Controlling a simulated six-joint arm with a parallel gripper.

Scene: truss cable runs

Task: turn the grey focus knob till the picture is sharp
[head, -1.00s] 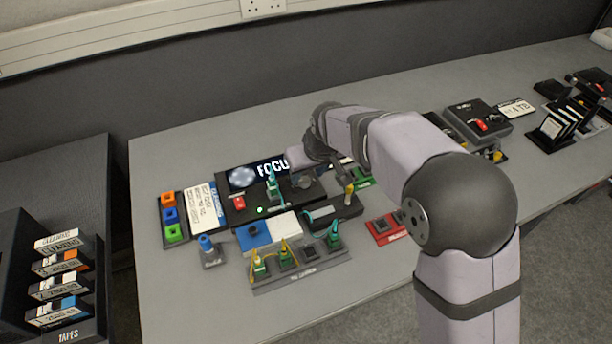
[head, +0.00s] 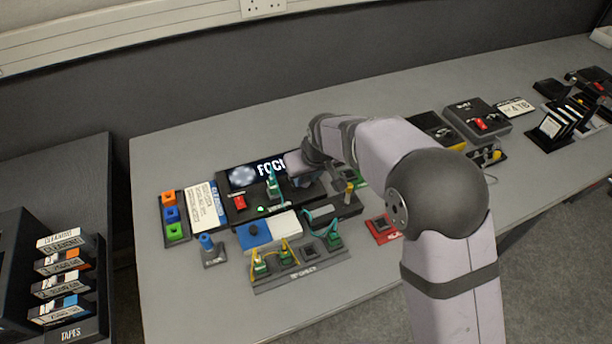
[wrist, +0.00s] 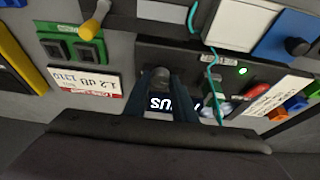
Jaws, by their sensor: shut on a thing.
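The focus unit (head: 236,217) is a dark box on the bench with a screen (head: 243,176) behind it. The screen shows a pale, soft-edged round picture and the word FOCUS, its right end hidden by my arm. In the wrist view, the grey focus knob (wrist: 161,76) stands between the two fingertips of my gripper (wrist: 162,84), which is shut on it. Part of the lettering shows upside down between the fingers. In the head view my gripper (head: 306,180) is over the unit's right part, and the knob is hidden there.
A teal cable (wrist: 212,75) runs close beside the gripper, near a green light (wrist: 242,71) and a red part (wrist: 256,91). Connector blocks (head: 300,275) with cables are in front. The bench's front left is clear.

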